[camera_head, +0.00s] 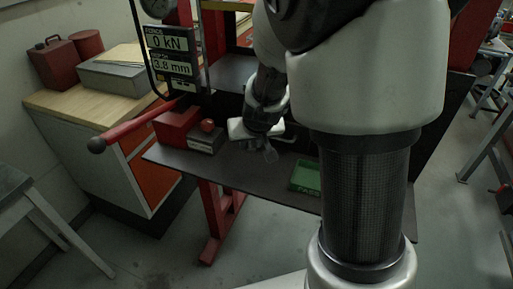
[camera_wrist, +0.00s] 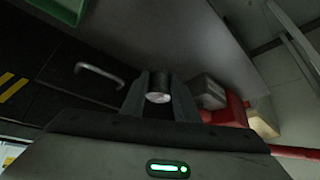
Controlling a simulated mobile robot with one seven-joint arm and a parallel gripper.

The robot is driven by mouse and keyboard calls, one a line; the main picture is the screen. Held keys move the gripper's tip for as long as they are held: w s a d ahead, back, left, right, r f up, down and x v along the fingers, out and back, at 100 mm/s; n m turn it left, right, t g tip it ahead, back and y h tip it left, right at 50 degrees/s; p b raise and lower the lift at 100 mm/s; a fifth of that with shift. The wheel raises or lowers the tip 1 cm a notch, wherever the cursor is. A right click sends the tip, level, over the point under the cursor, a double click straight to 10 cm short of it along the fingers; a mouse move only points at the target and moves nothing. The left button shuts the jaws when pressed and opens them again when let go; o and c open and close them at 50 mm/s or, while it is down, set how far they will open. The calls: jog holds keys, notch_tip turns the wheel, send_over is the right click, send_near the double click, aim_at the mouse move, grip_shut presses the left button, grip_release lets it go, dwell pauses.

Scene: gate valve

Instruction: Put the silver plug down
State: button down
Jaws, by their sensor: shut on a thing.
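The silver plug (camera_wrist: 158,97) shows in the wrist view as a short cylinder with a bright round end. My gripper (camera_wrist: 160,90) is shut on it, with one dark finger on each side. In the head view my gripper (camera_head: 268,152) is over the dark bench top (camera_head: 232,165), between a grey-and-red block and a green tray. The plug is too small there to make out clearly. I cannot tell whether it touches the bench.
A green tray (camera_head: 305,177) lies right of my gripper; its edge shows in the wrist view (camera_wrist: 62,8). A red box (camera_head: 177,122) and a grey block (camera_head: 205,140) stand to the left. A red lever (camera_head: 135,128) sticks out left. The bench front is clear.

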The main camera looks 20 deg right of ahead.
jog(key=shift+f+b, duration=1.5)
jog(key=shift+f, duration=1.5)
jog(key=shift+f, duration=0.15)
jog(key=c, duration=1.4)
grip_release()
